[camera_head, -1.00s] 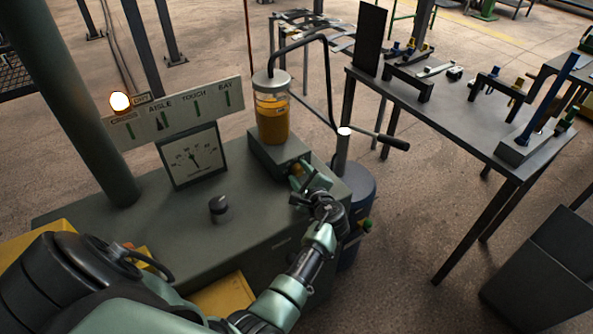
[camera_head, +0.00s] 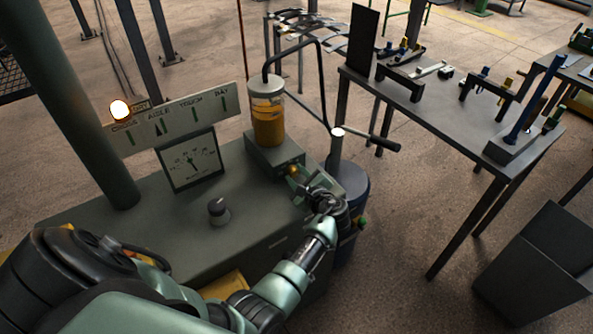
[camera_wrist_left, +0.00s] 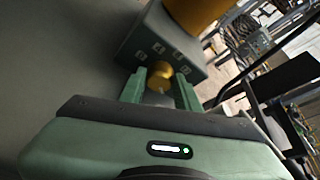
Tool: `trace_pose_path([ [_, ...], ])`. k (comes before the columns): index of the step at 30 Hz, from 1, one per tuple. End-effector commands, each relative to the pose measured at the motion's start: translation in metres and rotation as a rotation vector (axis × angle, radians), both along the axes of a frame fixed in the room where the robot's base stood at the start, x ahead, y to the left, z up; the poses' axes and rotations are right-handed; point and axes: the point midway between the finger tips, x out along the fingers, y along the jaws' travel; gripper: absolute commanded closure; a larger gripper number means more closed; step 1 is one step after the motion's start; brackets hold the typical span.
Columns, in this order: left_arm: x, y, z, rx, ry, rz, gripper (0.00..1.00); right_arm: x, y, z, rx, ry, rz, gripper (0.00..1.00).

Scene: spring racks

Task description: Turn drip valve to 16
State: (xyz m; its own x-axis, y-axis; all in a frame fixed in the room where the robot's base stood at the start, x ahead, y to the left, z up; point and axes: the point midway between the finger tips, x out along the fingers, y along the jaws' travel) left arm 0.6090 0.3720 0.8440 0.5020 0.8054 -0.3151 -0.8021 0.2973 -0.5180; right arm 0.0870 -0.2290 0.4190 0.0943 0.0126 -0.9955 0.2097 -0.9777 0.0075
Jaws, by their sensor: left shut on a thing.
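The drip valve is a small brass knob (camera_wrist_left: 160,72) on the front of a grey-green block (camera_wrist_left: 150,38) with number marks, too small to read. In the head view the knob (camera_head: 293,170) shows just beyond my left gripper (camera_head: 301,182). In the left wrist view the gripper's two green fingers (camera_wrist_left: 160,90) stand on either side of the knob and are shut on it. A glass jar of amber liquid (camera_head: 268,125) with a metal lid stands on top of the block. My right gripper is not in view.
A metal table (camera_head: 440,120) with racks is farther right.

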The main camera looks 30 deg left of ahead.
Motion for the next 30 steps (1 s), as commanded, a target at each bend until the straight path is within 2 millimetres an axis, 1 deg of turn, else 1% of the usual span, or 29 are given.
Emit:
trace_pose_path([
  [1,0.002,0.002,0.008,0.020,0.038,0.001,1.00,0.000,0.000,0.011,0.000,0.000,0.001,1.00],
  [3,0.002,0.002,0.008,0.045,0.100,0.002,1.00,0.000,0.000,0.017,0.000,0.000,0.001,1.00],
  [12,0.005,0.002,0.006,0.156,0.363,0.003,1.00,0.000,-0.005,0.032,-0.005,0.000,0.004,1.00],
  [19,0.006,0.002,0.004,0.240,0.563,0.005,1.00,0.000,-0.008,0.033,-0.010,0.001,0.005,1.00],
  [30,0.008,0.001,0.001,0.346,0.821,0.007,1.00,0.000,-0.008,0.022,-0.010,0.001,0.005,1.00],
])
